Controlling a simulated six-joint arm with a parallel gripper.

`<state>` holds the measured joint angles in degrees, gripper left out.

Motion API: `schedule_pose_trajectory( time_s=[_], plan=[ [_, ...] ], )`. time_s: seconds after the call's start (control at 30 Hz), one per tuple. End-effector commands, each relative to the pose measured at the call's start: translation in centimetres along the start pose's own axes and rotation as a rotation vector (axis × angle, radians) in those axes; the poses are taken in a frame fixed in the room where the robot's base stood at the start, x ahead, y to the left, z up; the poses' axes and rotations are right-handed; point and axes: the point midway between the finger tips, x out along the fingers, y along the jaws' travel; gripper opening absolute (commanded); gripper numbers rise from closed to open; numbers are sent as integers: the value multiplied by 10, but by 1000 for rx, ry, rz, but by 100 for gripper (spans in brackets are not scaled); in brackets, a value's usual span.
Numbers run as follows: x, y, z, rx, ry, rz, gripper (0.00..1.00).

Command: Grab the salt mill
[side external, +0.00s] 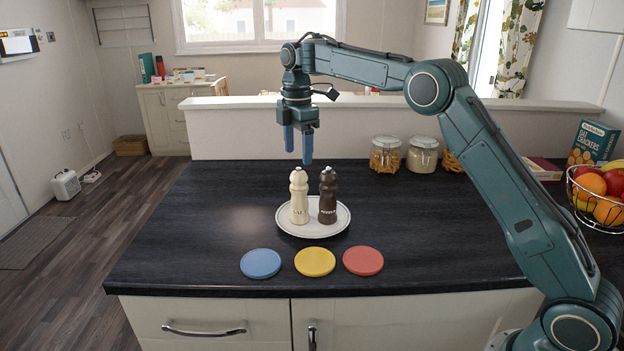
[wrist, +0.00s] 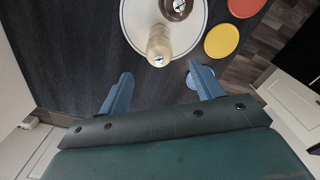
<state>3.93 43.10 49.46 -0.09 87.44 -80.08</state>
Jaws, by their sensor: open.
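The cream salt mill (side external: 299,197) stands upright on a white plate (side external: 313,232), with the lettering SALT on its body. The dark brown pepper mill (side external: 327,196) stands close to its right on the same plate. My gripper (side external: 298,157) is open and empty, pointing down above and slightly behind the mills. In the wrist view, the salt mill (wrist: 159,46) is seen from above, beyond the open blue fingers (wrist: 162,82) and roughly between them. The pepper mill (wrist: 177,8) is at the top edge there, and the plate (wrist: 129,28) shows around both.
Blue (side external: 261,263), yellow (side external: 314,262) and red (side external: 362,261) coasters lie in front of the plate. Glass jars (side external: 422,157) stand at the back right, with a cracker box (side external: 592,144) and wire fruit bowl (side external: 597,194) farther right. The counter left of the plate is clear.

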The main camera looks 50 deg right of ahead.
Motion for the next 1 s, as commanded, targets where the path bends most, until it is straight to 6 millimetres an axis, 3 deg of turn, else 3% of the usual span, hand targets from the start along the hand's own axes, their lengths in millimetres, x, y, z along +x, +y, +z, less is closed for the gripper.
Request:
schedule_pose_trajectory(
  time_s=[0.4,0.77,1.0],
  plan=[
    [50,0,0,0,0,-1,66],
    [57,0,0,0,0,-1,66],
    [78,0,1,1,-1,-3,66]
  ],
)
